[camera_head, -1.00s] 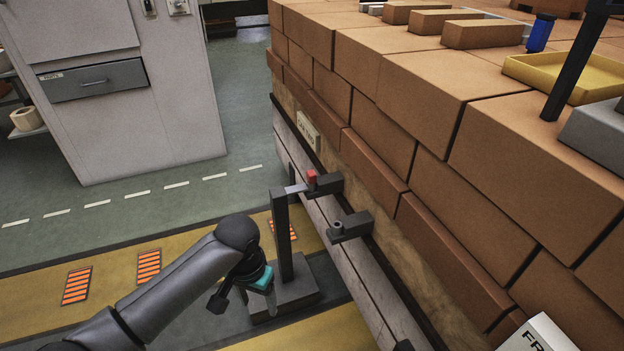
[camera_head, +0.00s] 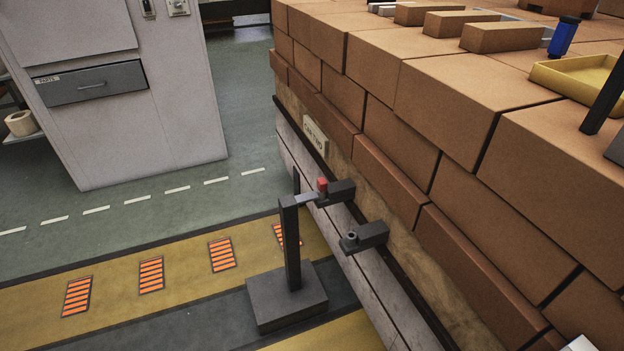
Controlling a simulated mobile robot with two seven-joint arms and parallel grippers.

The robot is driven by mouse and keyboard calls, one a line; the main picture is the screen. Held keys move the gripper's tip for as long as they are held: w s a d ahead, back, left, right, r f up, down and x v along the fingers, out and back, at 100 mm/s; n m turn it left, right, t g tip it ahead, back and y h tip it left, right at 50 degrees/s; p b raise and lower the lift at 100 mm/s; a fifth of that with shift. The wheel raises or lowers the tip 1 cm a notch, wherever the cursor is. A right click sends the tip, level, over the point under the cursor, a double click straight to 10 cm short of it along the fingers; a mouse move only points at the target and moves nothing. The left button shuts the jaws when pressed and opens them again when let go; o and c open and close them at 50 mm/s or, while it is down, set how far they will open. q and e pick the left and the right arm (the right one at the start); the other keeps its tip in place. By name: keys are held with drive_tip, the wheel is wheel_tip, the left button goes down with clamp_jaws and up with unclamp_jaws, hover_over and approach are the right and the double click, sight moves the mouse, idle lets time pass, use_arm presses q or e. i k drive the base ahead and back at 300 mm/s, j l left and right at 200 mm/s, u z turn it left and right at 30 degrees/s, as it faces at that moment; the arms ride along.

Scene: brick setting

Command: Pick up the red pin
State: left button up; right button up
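The red pin (camera_head: 322,185) is a small red piece standing at the dark bracket (camera_head: 341,192) on the side of the brick stack. A thin grey bar from a dark post on a stand (camera_head: 289,299) reaches to the bracket beside the pin. A second dark bracket (camera_head: 365,236) with a small round socket sits nearer and to the right. Neither of my grippers shows in the head view now.
Large brown bricks (camera_head: 450,100) fill the right side, with a yellow tray (camera_head: 584,90) and a blue object (camera_head: 563,36) on top. A grey cabinet with a parts drawer (camera_head: 90,81) stands at the left.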

sight(322, 185)
drive_tip(key=i+j+z, duration=0.1)
drive_tip(key=j, duration=0.25)
drive_tip(key=i+j+z, duration=0.1)
drive_tip(key=i+j, duration=0.4)
drive_tip(key=j, duration=0.2)
drive_tip(key=i+j+z, duration=0.15)
drive_tip(key=j, duration=0.2)
drive_tip(key=i, duration=0.05)
